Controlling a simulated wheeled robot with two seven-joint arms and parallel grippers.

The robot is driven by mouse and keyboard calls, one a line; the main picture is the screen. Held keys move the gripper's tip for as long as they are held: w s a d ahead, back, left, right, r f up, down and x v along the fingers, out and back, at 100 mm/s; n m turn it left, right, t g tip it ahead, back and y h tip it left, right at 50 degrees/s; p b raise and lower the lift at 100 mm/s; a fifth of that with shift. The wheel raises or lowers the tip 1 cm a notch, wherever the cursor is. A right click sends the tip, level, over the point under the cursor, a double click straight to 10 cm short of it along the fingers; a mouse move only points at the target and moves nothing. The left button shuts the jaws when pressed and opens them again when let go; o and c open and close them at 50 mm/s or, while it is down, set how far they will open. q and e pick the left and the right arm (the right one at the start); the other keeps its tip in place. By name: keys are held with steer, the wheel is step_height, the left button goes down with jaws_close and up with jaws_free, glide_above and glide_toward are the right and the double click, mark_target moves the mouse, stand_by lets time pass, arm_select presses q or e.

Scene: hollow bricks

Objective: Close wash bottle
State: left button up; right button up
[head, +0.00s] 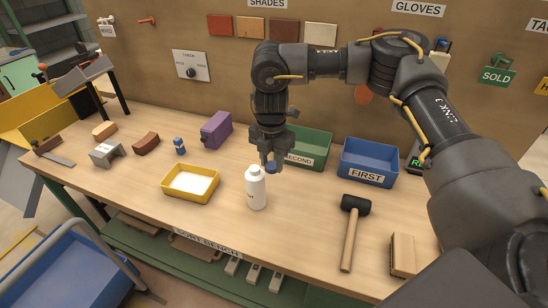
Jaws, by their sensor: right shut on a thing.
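A white wash bottle (255,190) stands upright on the workbench near the middle of the picture. Its top has a narrow white neck with no cap on it. My right gripper (271,162) points down just above and slightly right of the bottle's neck. My left gripper is not in view.
A yellow tray (190,197) with white contents is left of the bottle. Behind stand a green bin (310,142) marked SECOND and a blue bin (368,150) marked FIRST. A mallet (350,235) and a wooden brush (403,256) lie to the right.

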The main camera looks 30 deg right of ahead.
steer(key=shift+s+a+m, duration=0.35)
steer(key=shift+s+m, duration=0.35)
steer(key=shift+m, duration=0.1)
steer(key=s+a+f+m+b, duration=0.3)
steer(key=s+m, duration=0.5)
steer(key=m, duration=0.3)
steer(key=shift+s+a+f+m, duration=0.3)
steer(key=shift+s+f+m, duration=0.05)
steer(key=shift+s+m, duration=0.05)
steer(key=shift+s, duration=0.1)
